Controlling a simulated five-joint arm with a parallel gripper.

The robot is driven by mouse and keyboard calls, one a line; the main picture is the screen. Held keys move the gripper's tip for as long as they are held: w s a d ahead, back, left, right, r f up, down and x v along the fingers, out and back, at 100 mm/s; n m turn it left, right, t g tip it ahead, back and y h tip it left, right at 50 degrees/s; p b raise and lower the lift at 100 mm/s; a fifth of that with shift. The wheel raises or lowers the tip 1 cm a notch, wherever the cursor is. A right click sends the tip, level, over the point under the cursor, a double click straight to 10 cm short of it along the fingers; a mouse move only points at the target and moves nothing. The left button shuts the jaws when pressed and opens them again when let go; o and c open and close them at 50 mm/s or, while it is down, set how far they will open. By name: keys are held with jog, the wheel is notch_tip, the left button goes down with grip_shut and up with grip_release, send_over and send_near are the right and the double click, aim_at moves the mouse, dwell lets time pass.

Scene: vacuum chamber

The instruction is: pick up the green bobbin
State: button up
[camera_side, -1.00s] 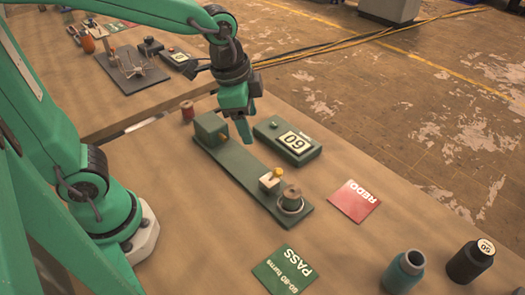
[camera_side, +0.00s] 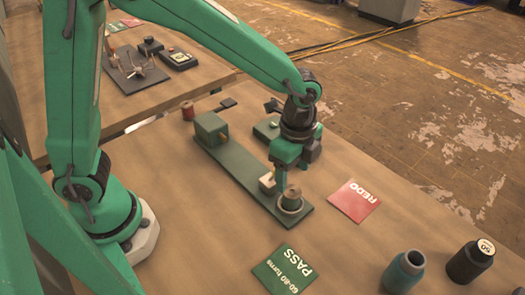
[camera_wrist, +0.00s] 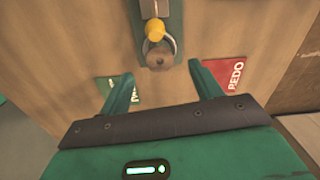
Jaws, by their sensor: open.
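A small bobbin (camera_side: 292,196) with a brownish top and dull green side stands upright in a pale ring at the near end of a long green base plate (camera_side: 232,168). In the wrist view the bobbin (camera_wrist: 160,59) shows from above, just beyond the space between my fingers. My gripper (camera_side: 291,174) is open and empty, above and close to the bobbin. In the wrist view its two green fingers (camera_wrist: 162,84) are spread wide, left and right of the bobbin's line. My gripper partly hides the plate and the block beside the bobbin.
A yellow-knobbed block (camera_wrist: 155,28) sits beside the bobbin. A green PASS card (camera_side: 284,270) and red REDO card (camera_side: 353,200) lie flat nearby. A teal cylinder (camera_side: 403,273) and black cylinder (camera_side: 470,263) stand front right. A red spool (camera_side: 187,110) stands behind the plate.

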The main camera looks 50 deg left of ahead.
aim_at(292, 191)
jog(key=shift+f, duration=1.3)
jog(key=shift+f, duration=0.1)
jog(key=shift+d+f, duration=0.1)
jog(key=shift+f, duration=2.35)
jog(key=shift+c, duration=0.2)
jog(key=c, duration=1.1)
jog(key=shift+r, duration=0.1)
